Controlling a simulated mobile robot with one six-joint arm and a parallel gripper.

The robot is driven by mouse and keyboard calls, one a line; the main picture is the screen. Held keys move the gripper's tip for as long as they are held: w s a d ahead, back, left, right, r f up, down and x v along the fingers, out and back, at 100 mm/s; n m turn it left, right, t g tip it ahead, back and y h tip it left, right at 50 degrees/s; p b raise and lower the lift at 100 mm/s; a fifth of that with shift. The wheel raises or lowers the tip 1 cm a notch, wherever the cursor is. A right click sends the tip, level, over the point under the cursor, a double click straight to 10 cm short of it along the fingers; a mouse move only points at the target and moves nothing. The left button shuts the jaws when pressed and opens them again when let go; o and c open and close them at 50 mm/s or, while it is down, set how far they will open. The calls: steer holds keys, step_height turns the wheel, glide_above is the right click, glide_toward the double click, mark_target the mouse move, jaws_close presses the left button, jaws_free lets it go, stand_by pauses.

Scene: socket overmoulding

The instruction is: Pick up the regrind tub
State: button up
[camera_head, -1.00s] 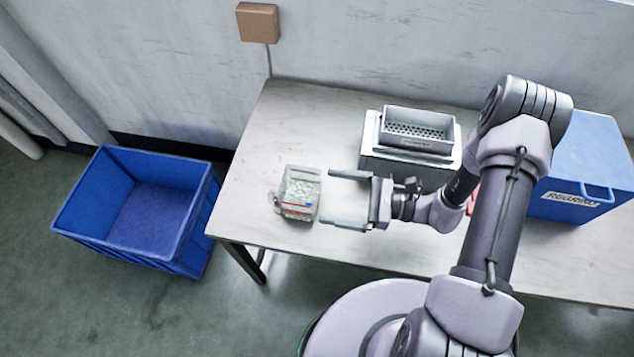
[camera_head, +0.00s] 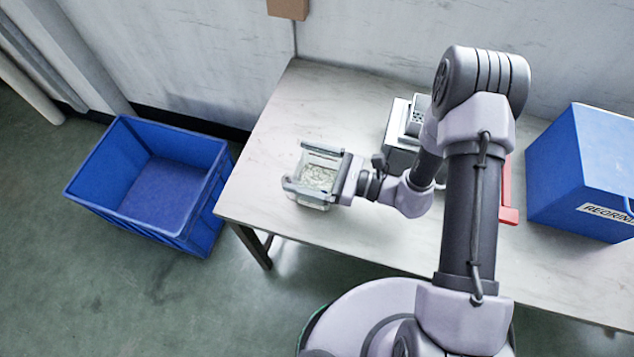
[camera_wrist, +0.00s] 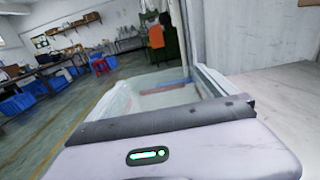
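The regrind tub (camera_head: 317,178) is a small clear tub holding pale granules, standing on the left part of the table. My gripper (camera_head: 303,168) is at the tub from the right, with one finger along its far side and one along its near side. Whether the fingers press on the walls or leave a small gap cannot be told. In the wrist view the clear tub (camera_wrist: 165,98) fills the space just ahead of my palm, and its rim shows. The fingers are not clear there. The tub appears to be at table level.
The table (camera_head: 300,105) has free room around the tub. A grey machine box (camera_head: 400,145) is partly hidden behind my arm. A blue box labelled REGRIND (camera_head: 580,170) stands at the right, with a red piece (camera_head: 507,195) beside it. A blue open crate (camera_head: 140,220) is on the floor left.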

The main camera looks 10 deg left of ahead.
steer(key=c, duration=1.7)
steer(key=shift+c, duration=0.3)
